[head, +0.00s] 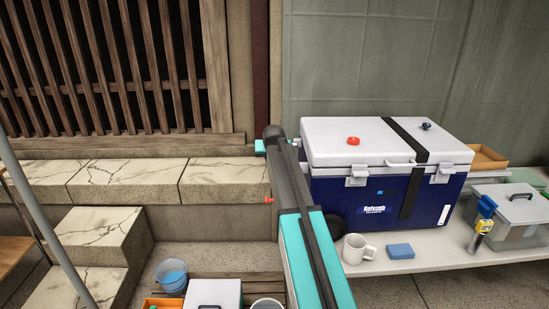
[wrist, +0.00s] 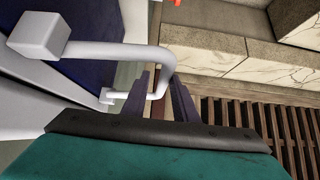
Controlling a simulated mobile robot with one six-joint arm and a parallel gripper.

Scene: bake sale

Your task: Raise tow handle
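The cooler (head: 375,195) has a dark blue body and a white lid and stands on a bench in the head view. Its blue side (wrist: 95,25) shows at upper left in the wrist view. The tow handle (wrist: 110,52) is a pale grey bent bar sticking out from the cooler's side, with a square block at one end. My gripper (wrist: 163,88) is open, with one dark finger on each side of the handle's outer bar. Gaps show between the bar and the fingers; contact is not clear. In the head view my arm hides the handle.
A white mug (head: 354,249), a blue sponge (head: 400,251) and a grey-lidded box (head: 512,206) stand near the cooler on the bench (head: 440,270). A bucket (head: 171,275) sits low at left. Stone ledges (head: 125,180) and a slatted wall lie behind.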

